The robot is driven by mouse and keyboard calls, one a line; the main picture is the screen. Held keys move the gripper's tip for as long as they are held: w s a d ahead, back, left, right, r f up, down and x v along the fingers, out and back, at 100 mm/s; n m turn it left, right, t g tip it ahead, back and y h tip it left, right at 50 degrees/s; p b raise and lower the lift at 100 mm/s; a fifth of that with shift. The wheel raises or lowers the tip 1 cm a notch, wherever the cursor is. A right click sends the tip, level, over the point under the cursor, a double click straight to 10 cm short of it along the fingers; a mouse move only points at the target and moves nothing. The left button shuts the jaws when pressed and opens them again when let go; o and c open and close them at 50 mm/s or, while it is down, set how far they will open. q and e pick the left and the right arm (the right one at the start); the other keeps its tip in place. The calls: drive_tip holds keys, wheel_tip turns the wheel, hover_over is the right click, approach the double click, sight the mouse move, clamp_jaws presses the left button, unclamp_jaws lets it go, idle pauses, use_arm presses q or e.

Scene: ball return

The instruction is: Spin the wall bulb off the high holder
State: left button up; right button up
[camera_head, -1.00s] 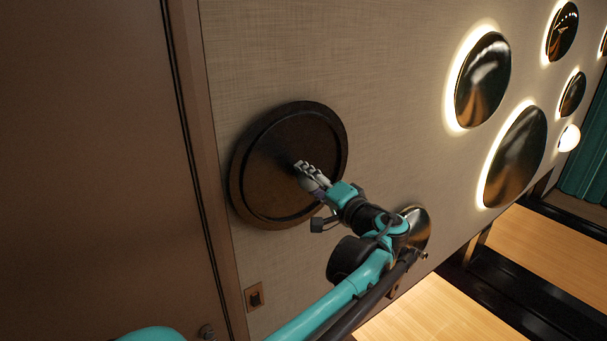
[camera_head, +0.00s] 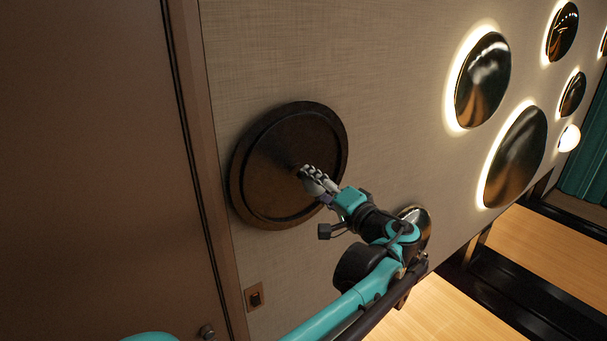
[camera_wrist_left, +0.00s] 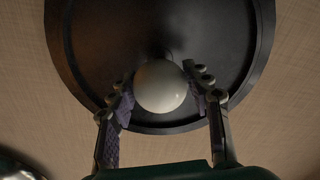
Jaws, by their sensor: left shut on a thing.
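A white round bulb (camera_wrist_left: 161,86) sits between the two fingers of my left gripper (camera_head: 305,173) in the left wrist view. The gripper is shut on it, one finger on each side. Behind it is the high holder, a large dark round plate (camera_head: 262,165) on the wall, which also fills the upper part of the left wrist view (camera_wrist_left: 90,40). My fingertips are in front of the plate, near its middle. In the head view the fingers mostly cover the bulb. I cannot tell whether the bulb still touches the plate's centre. My right gripper is not in view.
Several backlit dark domes (camera_head: 483,80) are on the wall at the right, and a small lit globe (camera_head: 569,138) is beside them. A smaller dome (camera_head: 417,226) is partly behind my arm. A switch (camera_head: 255,297) is below the plate, and a brown door panel (camera_head: 95,150) fills the left.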

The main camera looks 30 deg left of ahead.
sight(323, 190)
use_arm(q)
drive_tip(key=shift+v, duration=2.6)
drive_tip(key=shift+w+f, duration=0.1)
drive_tip(key=w+d+f+m+t+h+b, duration=0.1)
drive_tip(key=w+f+m+t+h+b, duration=0.25)
drive_tip(key=f, duration=0.65)
drive_tip(key=w+d+f+m+t+h+b, duration=0.15)
drive_tip(key=w+f+b, duration=0.25)
drive_tip(key=f+b, duration=0.45)
drive_tip(key=w+f+m+t+h+b, duration=0.1)
drive_tip(key=w+f+m+t+b, duration=0.2)
drive_tip(key=f, duration=0.8)
drive_tip(key=d+f+m+t+h+b, duration=0.1)
drive_tip(key=d+f+m+h+b, duration=0.1)
drive_tip(key=f+b, duration=0.3)
drive_tip(key=d+f+m+t+h+b, duration=0.1)
drive_tip(key=d+f+h+b, duration=0.2)
drive_tip(key=f, duration=0.8)
drive_tip(key=d+f+m+t+h+b, duration=0.1)
drive_tip(key=d+f+m+h+b, duration=0.1)
drive_tip(key=f+h+b, duration=0.3)
wheel_tip(323, 190, down, 4)
drive_tip(key=shift+d+r+m+h+b, duration=0.15)
drive_tip(key=shift+d+m+h+b, duration=0.15)
drive_tip(key=shift+d+b, duration=0.55)
